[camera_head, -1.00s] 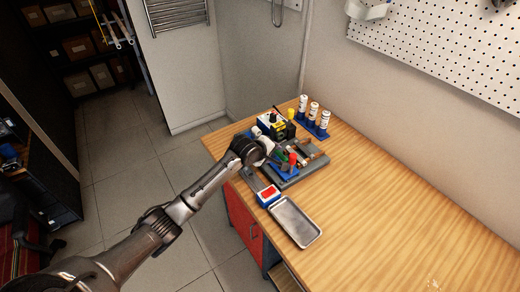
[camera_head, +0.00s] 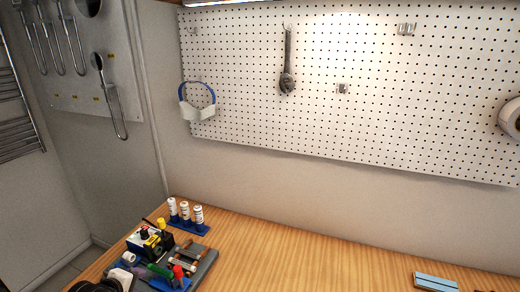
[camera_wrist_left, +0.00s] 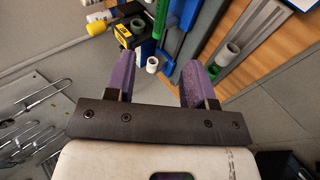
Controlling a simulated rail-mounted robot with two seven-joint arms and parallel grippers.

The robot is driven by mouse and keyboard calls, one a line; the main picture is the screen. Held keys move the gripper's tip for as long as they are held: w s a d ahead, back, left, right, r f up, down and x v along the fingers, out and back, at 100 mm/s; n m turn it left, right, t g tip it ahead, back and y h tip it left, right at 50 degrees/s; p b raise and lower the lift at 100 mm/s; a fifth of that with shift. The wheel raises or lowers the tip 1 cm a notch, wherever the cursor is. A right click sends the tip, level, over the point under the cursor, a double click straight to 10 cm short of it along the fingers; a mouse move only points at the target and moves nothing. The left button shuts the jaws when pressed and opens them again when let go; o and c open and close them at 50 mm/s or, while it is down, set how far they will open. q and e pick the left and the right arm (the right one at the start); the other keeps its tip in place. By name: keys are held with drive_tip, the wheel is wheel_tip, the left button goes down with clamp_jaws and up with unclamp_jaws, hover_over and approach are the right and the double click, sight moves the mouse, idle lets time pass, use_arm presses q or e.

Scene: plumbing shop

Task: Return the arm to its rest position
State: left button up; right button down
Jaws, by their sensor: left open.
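My left gripper (camera_wrist_left: 158,82) is open in the left wrist view, with its two purple fingers spread apart and nothing held between them. In the head view, only a dark and pale part of my left arm shows at the lower left edge, beside the grey work board (camera_head: 206,262); the fingers cannot be made out there. In the wrist view the fingers point toward the board's items: a green-handled piece (camera_wrist_left: 161,18), a small white ring (camera_wrist_left: 152,65) and a white pipe piece (camera_wrist_left: 228,54). My right gripper is in neither view.
White bottles in a blue rack (camera_head: 186,215) and a yellow-black box (camera_head: 150,240) crowd the wooden table's (camera_head: 300,262) left end. The table's middle is clear. A blue block (camera_head: 436,282) lies at right. A pegboard (camera_head: 350,90) with a wrench (camera_head: 287,65) hangs behind.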

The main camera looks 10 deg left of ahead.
use_arm(q)
drive_tip(key=s+d+r+m+y, duration=0.25)
drive_tip(key=s+d+m, duration=0.45)
drive_tip(key=m, duration=1.1)
drive_tip(key=s+d+f+g+h, duration=0.1)
drive_tip(key=s+d+f+g, duration=0.1)
drive_tip(key=s+d+f, duration=0.5)
drive_tip(key=s+d+f+g+h, duration=0.15)
drive_tip(key=s+f, duration=0.35)
drive_tip(key=s, duration=0.7)
drive_tip(key=s+d+f+g+h, duration=0.1)
drive_tip(key=s+d+f+g, duration=0.3)
drive_tip(key=s, duration=0.5)
wheel_tip(320, 180, up, 26)
drive_tip(key=t+p, duration=0.1)
drive_tip(key=p, duration=2.6)
drive_tip(key=shift+d, duration=0.35)
drive_tip(key=shift+f, duration=0.1)
